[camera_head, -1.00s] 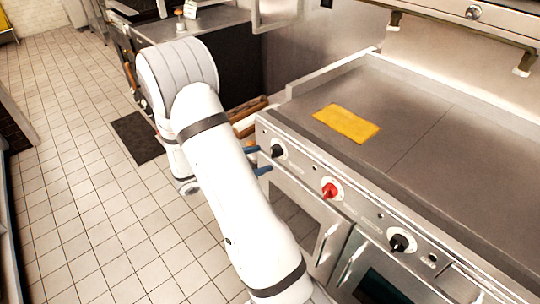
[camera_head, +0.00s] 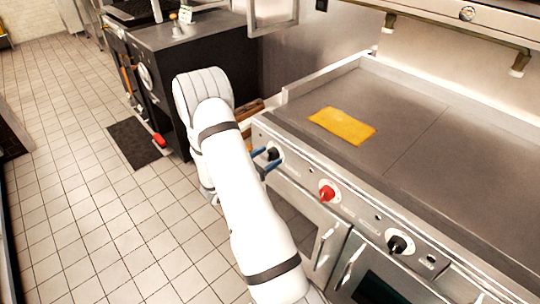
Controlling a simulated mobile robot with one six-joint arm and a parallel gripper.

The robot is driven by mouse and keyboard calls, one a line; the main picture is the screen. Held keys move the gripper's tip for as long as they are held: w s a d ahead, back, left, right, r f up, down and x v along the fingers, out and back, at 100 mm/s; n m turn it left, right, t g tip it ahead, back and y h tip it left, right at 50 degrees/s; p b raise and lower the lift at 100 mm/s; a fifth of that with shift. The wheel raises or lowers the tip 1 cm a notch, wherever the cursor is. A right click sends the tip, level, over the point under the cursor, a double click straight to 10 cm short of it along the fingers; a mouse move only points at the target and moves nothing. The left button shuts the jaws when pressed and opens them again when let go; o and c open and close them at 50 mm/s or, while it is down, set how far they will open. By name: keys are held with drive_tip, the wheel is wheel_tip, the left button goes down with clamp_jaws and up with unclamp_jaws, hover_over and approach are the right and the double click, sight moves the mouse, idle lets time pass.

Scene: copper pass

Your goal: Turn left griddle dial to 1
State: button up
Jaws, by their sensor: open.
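The griddle (camera_head: 400,85) is a steel flat-top on the right, with a row of dials on its front panel. Its left dial (camera_head: 273,153) is black on a pale round plate, near the panel's left end. The dial's markings are too small to read. My gripper (camera_head: 268,159) shows as two blue fingers reaching in from the left. They are open, with tips close to the left dial, one to each side of it in the picture. Whether they touch it cannot be told. My white arm hides the rest of the gripper.
A red dial (camera_head: 327,192) and another black dial (camera_head: 398,244) sit further right on the panel. Oven doors with vertical handles (camera_head: 350,266) are below. A yellow cloth (camera_head: 342,125) lies on the griddle. The tiled floor (camera_head: 90,230) at left is largely clear, with a dark mat (camera_head: 135,143).

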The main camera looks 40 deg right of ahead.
drive_tip(key=shift+c, duration=0.2)
drive_tip(key=c, duration=0.9)
drive_tip(key=shift+d+r, duration=0.1)
drive_tip(key=shift+d, duration=0.4)
drive_tip(key=shift+w+a, duration=0.1)
drive_tip(key=shift+a, duration=0.1)
drive_tip(key=shift+a+f+m+b, duration=0.3)
drive_tip(key=shift+m+b, duration=0.1)
drive_tip(key=shift+b, duration=0.4)
drive_tip(key=m+b, duration=0.8)
drive_tip(key=b, duration=0.5)
drive_tip(key=shift+m, duration=0.3)
drive_tip(key=shift+r, duration=0.15)
drive_tip(key=shift+c, duration=0.2)
